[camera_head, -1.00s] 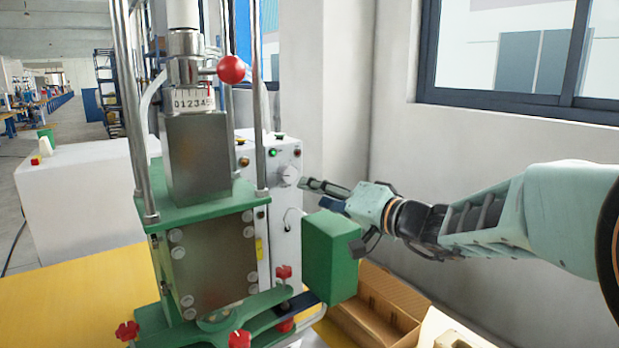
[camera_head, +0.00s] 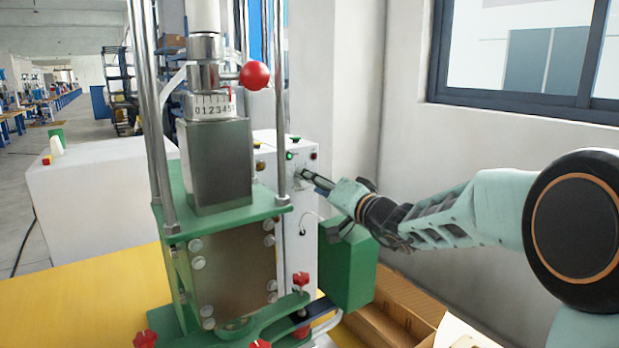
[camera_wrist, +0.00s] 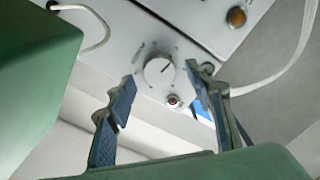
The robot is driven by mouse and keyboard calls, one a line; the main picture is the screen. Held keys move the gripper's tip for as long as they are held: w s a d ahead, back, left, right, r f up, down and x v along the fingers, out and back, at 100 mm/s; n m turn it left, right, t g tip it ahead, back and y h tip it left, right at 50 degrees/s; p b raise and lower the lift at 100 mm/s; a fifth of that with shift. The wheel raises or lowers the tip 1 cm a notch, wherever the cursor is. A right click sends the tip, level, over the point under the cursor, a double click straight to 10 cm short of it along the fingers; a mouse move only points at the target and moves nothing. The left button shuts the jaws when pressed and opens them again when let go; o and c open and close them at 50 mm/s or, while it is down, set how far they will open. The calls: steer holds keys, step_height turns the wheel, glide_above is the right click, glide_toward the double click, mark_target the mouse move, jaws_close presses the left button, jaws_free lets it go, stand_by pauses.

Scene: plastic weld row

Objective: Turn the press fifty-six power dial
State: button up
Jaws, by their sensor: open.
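The power dial (camera_wrist: 159,72) is a round white knob with a dark pointer line, on the face of a white control box (camera_head: 292,225). In the wrist view it sits between and just beyond the fingertips of my gripper (camera_wrist: 163,80), which is open and empty. In the head view my gripper (camera_head: 308,177) is at the upper right of the box's panel, and its fingers largely hide the dial. I cannot tell whether a finger touches the dial.
A green and steel press (camera_head: 235,260) with a red ball handle (camera_head: 254,75) stands left of my gripper. A green block (camera_head: 348,272) is below my wrist. A small red-lit button (camera_wrist: 174,100) is beside the dial. A cardboard box (camera_head: 400,318) lies lower right.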

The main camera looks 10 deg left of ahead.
steer(key=shift+x, duration=1.05)
steer(key=shift+c, duration=0.5)
steer(key=c, duration=1)
